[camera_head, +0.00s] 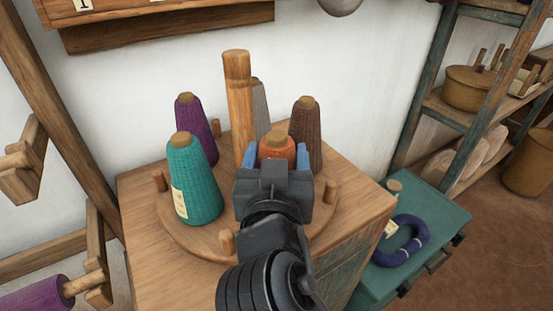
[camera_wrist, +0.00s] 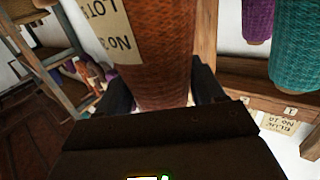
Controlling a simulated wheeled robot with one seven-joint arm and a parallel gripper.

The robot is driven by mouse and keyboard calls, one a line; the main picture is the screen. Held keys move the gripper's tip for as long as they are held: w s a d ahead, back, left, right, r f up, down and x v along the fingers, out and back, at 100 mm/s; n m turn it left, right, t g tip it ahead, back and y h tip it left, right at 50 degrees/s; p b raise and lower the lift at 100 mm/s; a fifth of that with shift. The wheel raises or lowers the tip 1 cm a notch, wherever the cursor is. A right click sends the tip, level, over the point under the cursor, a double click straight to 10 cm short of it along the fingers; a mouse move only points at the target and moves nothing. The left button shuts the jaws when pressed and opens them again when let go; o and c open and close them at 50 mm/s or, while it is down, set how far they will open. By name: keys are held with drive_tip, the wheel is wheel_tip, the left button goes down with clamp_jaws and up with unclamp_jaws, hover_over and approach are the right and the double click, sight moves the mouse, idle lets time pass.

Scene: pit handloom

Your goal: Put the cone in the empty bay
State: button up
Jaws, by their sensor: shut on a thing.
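My gripper (camera_head: 276,158) is shut on an orange cone (camera_head: 277,146) with a brown top, its two blue fingertips on either side. The cone fills the middle of the wrist view (camera_wrist: 158,45), with an upside-down paper label. The cone's base is hidden in the head view, so I cannot tell whether it touches the round wooden stand (camera_head: 178,231). Teal (camera_head: 192,180), purple (camera_head: 197,128), grey (camera_head: 260,108) and brown (camera_head: 305,130) cones stand around the stand's tall post (camera_head: 238,105). The front-right bay, between the front peg (camera_head: 227,242) and right peg (camera_head: 331,190), shows no cone, though my gripper covers much of it.
The stand is on a wooden cabinet (camera_head: 362,205). A teal chest (camera_head: 436,229) with a purple coil (camera_head: 405,240) is to the right. A shelf rack (camera_head: 430,105) stands at the far right. A wooden ledge (camera_head: 165,30) is on the wall above.

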drive_tip(key=shift+f, duration=0.5)
drive_tip(key=o, duration=1.5)
drive_tip(key=shift+o, duration=0.2)
drive_tip(key=s+b, duration=0.2)
drive_tip(key=s, duration=1)
drive_tip(key=shift+r+b, duration=0.3)
drive_tip(key=shift+r, duration=0.15)
